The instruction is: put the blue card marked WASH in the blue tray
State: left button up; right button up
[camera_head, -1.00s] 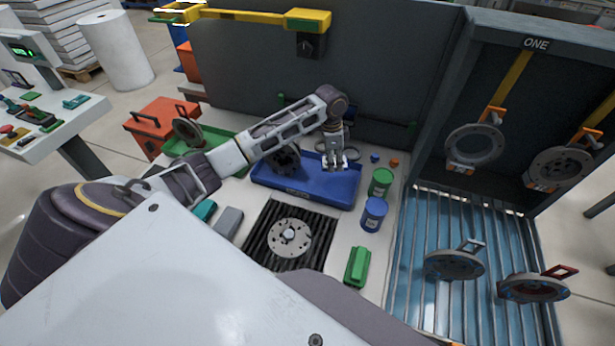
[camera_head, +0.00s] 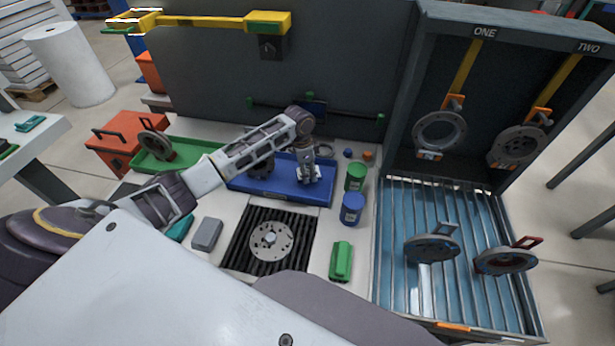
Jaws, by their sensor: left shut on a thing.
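The blue tray (camera_head: 240,185) lies on the bench behind the black ribbed mat, with a dark part standing in its left half. My left gripper (camera_head: 308,175) points down over the right part of the tray. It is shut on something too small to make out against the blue. I cannot read a WASH marking anywhere. A small blue patch (camera_head: 316,107) shows on the back panel behind my left wrist; I cannot tell what it is. My right gripper is not in view.
A green tray (camera_head: 190,148) stands left of the blue one. A green can (camera_head: 355,178) and a blue can (camera_head: 352,209) stand close to its right. A flanged disc (camera_head: 270,241) lies on the black mat (camera_head: 240,258). Rings hang in the rack at right.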

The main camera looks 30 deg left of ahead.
pick_arm(q)
jog(key=shift+f, duration=1.9)
jog(key=o, duration=0.8)
jog(key=shift+f, duration=0.1)
jog(key=shift+o, duration=0.2)
jog(key=r, duration=0.8)
jog(key=s+a+r, duration=0.1)
jog(key=r, duration=0.3)
jog(key=shift+a+r, duration=0.1)
